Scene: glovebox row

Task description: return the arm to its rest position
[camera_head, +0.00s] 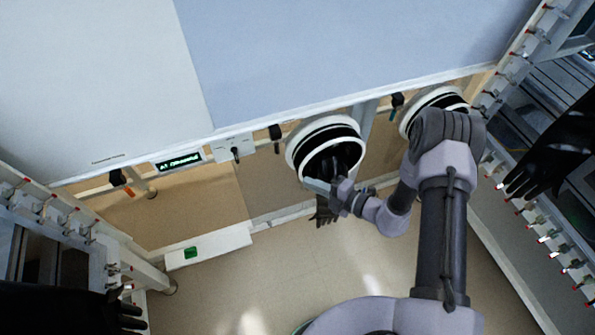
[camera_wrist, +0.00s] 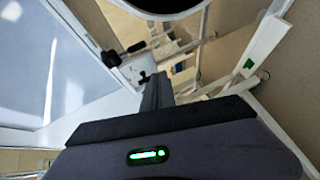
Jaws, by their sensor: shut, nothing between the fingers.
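My arm reaches up and bends back down to the left in the head view, with my gripper (camera_head: 316,186) at the lower rim of the left round glove port (camera_head: 293,150). I cannot tell whether it touches the rim. In the wrist view the dark fingers of my gripper (camera_wrist: 156,82) are together with nothing between them. My arm is away from a folded pose, its elbow in front of the right glove port (camera_head: 408,122) and partly hiding it.
The glovebox front has black knobs (camera_head: 275,132) and a lit display (camera_head: 180,161). A black glove (camera_head: 325,212) hangs below the left port. More black gloves (camera_head: 560,145) stick out at the right and lower left (camera_head: 75,306). Floor (camera_head: 300,265) in front is open.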

